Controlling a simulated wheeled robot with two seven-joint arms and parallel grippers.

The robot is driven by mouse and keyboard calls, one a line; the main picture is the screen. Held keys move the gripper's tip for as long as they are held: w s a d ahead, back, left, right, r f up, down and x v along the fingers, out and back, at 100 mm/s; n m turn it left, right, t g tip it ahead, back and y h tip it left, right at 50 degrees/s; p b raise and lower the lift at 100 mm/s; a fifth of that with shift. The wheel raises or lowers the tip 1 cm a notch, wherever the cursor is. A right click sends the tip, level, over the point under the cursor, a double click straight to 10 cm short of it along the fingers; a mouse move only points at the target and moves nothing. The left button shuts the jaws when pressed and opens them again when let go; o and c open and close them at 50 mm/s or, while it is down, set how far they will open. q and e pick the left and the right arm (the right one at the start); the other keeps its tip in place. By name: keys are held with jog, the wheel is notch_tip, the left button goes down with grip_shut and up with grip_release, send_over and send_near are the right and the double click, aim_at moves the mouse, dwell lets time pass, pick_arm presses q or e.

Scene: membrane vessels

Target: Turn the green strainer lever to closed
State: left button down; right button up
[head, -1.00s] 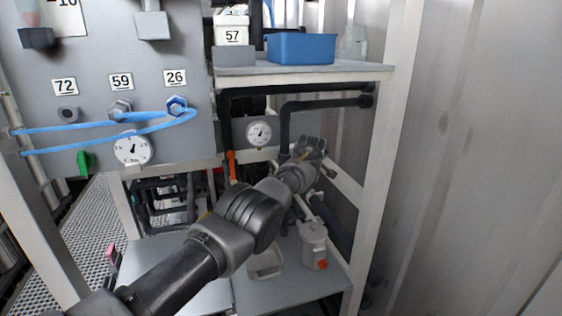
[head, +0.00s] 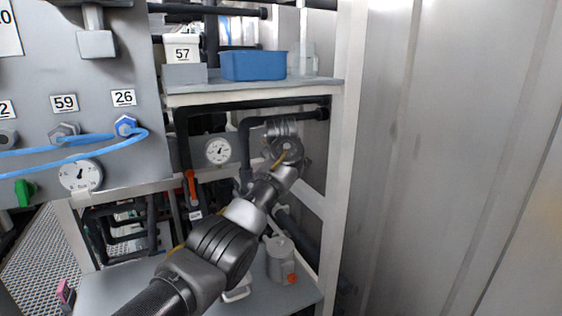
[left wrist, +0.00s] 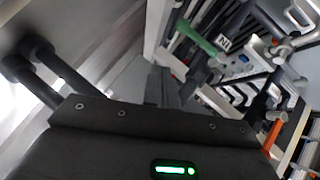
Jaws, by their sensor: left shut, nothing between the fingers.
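A long green lever (left wrist: 195,36) shows in the left wrist view, above and right of my left gripper (left wrist: 162,84). The gripper's fingers are together, with nothing between them, and apart from the lever. In the head view my left arm reaches into the bay under the shelf; its fingertips are hidden behind the wrist. I cannot make out the long green lever there. My right gripper is out of view.
Black pipes (head: 245,106), a gauge (head: 218,151) and an orange lever (head: 191,187) surround the arm. A grey canister (head: 281,262) stands below it. The shelf (head: 250,90) bears a blue bin (head: 254,66). A white post (head: 345,170) bounds the bay's right side.

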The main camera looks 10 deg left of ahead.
pick_arm(q)
jog(key=s+f+m+g+h, duration=0.1)
jog(key=s+f, duration=0.2)
jog(key=f, duration=0.7)
jog(key=s+f+m+g+h, duration=0.1)
jog(key=s+f+m, duration=0.15)
jog(key=f, duration=0.65)
jog(key=s+a+f+m+g, duration=0.1)
jog(key=s+a+f+m, duration=0.15)
jog(key=s+f, duration=1.25)
jog(key=s+a+f+m+g, duration=0.15)
jog(key=s+f, duration=0.25)
jog(key=s, duration=0.4)
jog(key=s+a+f+m, duration=0.1)
jog(key=s+a+f, duration=0.1)
jog(key=s+f, duration=0.45)
jog(key=s+a+r+m+g, duration=0.2)
jog(key=s+m, duration=0.2)
jog(key=s, duration=2.1)
notch_tip(320, 180, down, 27)
jog(key=s+g+b, duration=0.2)
jog(key=s+a+f, duration=0.3)
jog(key=s+f, duration=1.2)
jog(key=f, duration=0.1)
jog(key=shift+s+g, duration=0.3)
jog(key=shift+g, duration=0.05)
